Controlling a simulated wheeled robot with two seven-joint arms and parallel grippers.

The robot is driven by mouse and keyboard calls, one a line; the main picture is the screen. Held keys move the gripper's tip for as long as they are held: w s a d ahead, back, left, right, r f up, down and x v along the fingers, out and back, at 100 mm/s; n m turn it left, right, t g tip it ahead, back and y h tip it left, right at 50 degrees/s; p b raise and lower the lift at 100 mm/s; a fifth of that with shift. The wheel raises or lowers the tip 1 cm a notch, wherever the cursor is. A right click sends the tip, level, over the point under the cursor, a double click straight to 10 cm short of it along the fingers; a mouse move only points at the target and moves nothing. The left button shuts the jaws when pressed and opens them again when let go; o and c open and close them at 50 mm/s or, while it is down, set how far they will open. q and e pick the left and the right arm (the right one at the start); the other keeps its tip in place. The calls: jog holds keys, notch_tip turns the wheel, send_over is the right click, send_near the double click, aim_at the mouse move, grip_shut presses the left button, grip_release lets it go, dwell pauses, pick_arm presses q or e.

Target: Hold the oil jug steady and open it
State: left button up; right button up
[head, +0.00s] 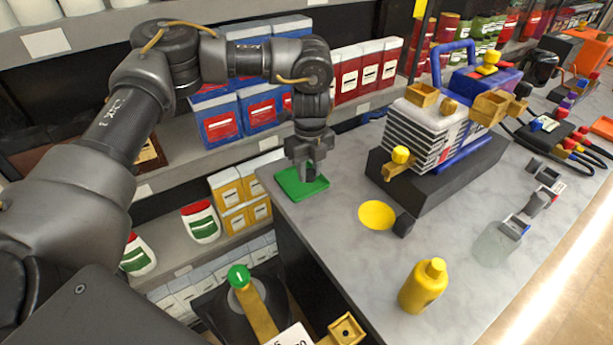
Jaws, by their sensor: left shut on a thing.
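A yellow bottle with a yellow cap (422,287) stands upright near the front of the grey table; it looks like the oil jug, and its cap appears on. My left gripper (308,176) points down over a small green mat (290,185) at the table's left corner, well apart from the bottle. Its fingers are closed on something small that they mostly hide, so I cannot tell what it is. My right gripper is not in view.
The vacuum pump (432,130) sits on a dark base (440,180). A yellow disc (377,215) lies before it. Grey fittings (538,203) lie at the right. Bare table surrounds the bottle.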

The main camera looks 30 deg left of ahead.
aim_at(307, 188)
pick_arm(q)
jog(key=shift+w+a+f, duration=0.4)
jog(key=shift+w+f, duration=0.1)
jog(key=shift+f, duration=0.25)
jog(key=shift+w+a+f, duration=0.2)
jog(key=shift+f, duration=0.15)
notch_tip(307, 188, down, 2)
jog(key=shift+f+p, duration=0.15)
jog(key=shift+p, duration=0.55)
jog(key=shift+w+f, duration=0.1)
jog(key=shift+f, duration=0.4)
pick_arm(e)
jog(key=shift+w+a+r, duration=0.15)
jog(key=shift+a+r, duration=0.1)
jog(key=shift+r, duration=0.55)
pick_arm(q)
jog(key=o, duration=1.1)
jog(key=shift+f, duration=0.15)
